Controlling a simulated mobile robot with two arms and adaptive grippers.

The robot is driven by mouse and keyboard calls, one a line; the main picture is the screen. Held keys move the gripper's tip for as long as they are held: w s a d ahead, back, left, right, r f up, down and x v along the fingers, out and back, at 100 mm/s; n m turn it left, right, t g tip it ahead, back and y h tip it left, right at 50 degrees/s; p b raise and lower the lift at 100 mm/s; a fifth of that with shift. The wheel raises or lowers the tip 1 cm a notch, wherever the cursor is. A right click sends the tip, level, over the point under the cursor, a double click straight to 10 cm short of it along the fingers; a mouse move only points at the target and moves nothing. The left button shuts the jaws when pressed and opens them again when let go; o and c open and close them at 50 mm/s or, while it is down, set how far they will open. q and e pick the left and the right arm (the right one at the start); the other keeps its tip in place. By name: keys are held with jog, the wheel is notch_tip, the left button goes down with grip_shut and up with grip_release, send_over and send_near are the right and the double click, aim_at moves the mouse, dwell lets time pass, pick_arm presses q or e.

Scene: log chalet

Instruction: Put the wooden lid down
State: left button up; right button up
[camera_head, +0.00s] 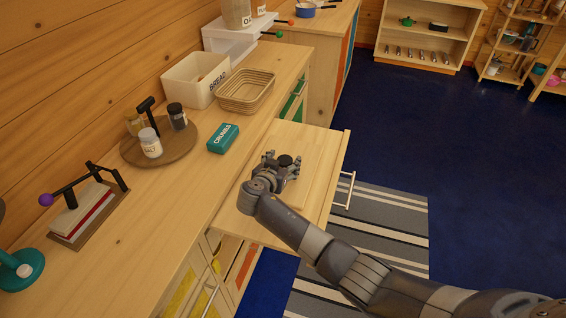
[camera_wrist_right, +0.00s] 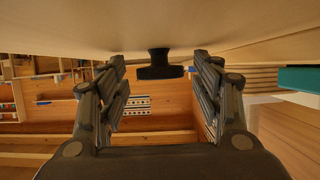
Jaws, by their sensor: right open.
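The wooden lid (camera_head: 312,152) is a flat pale panel lying over the pulled-out drawer (camera_head: 338,163). Its dark knob (camera_head: 285,160) sticks up beside my gripper in the head view. My right gripper (camera_head: 279,168) is low over the lid, with its fingers spread. In the right wrist view the dark knob (camera_wrist_right: 160,65) stands between the two open fingers (camera_wrist_right: 160,75), with a visible gap on each side. The lid's pale surface (camera_wrist_right: 150,25) fills the top of that view. Part of the lid is hidden behind my gripper and arm. My left gripper is not in view.
The counter beside the drawer holds a teal crumbs box (camera_head: 223,139), a wicker basket (camera_head: 246,92), a bread bin (camera_head: 195,80) and a round tray (camera_head: 185,152) with jars. The drawer handle (camera_head: 345,190) faces the open floor, where a striped rug (camera_head: 390,220) lies.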

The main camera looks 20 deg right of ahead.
jog(key=shift+s+a+r, duration=0.1)
jog(key=shift+s+a, duration=0.15)
jog(key=shift+s, duration=0.05)
jog(key=b+v, duration=0.2)
jog(key=v, duration=0.8)
jog(key=shift+s+a, duration=0.1)
jog(key=shift+a, duration=0.05)
jog(key=shift+s+a+r, duration=0.15)
jog(key=shift+s+r, duration=0.15)
jog(key=shift+f, duration=0.1)
